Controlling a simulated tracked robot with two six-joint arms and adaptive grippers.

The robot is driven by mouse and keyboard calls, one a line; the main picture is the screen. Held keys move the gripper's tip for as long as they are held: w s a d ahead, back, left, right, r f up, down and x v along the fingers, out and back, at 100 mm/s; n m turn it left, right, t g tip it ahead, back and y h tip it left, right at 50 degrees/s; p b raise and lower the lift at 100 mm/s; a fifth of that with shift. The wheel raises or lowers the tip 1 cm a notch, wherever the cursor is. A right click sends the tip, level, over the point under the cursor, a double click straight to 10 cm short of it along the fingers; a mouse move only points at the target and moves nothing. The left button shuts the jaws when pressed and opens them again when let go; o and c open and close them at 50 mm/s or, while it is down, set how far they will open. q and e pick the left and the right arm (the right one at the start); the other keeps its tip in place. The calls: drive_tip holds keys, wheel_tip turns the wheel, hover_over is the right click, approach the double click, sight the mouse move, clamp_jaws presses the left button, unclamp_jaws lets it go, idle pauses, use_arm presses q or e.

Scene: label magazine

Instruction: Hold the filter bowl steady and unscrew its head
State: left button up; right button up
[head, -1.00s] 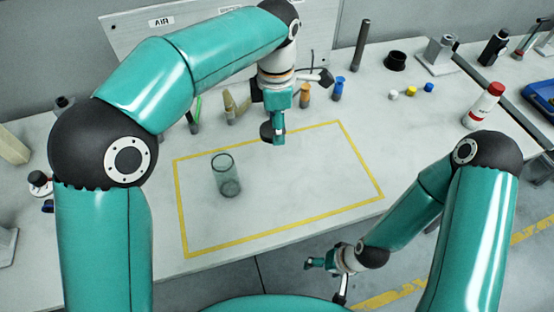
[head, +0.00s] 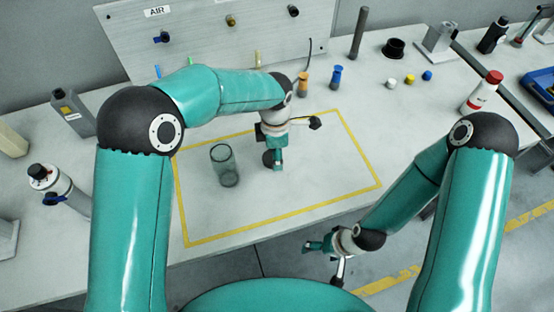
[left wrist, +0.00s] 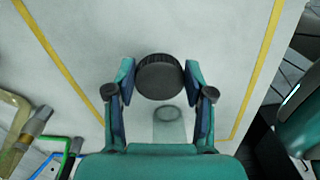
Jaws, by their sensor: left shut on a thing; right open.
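The clear greenish filter bowl (head: 224,167) stands upright and open-topped on the table inside the yellow outline. In the left wrist view the see-through bowl (left wrist: 169,128) shows beyond my gripper, partly hidden by it. My left gripper (head: 277,165) is to the right of the bowl, apart from it, low over the table. It is shut on the black ribbed filter head (left wrist: 159,77), which also shows as a dark disc in the head view (head: 268,158). I cannot tell whether the head touches the table. My right gripper (head: 319,247) is open and empty, in front of the table's front edge.
The yellow outline (head: 352,147) is otherwise clear. An upright panel marked AIR (head: 215,45) stands behind it. A white bottle with a red cap (head: 482,92) is at the right.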

use_arm(q)
wheel_tip(320, 180, down, 3)
drive_tip(key=shift+f, duration=0.35)
drive_tip(key=o, duration=1.3)
drive_tip(key=shift+f, duration=0.1)
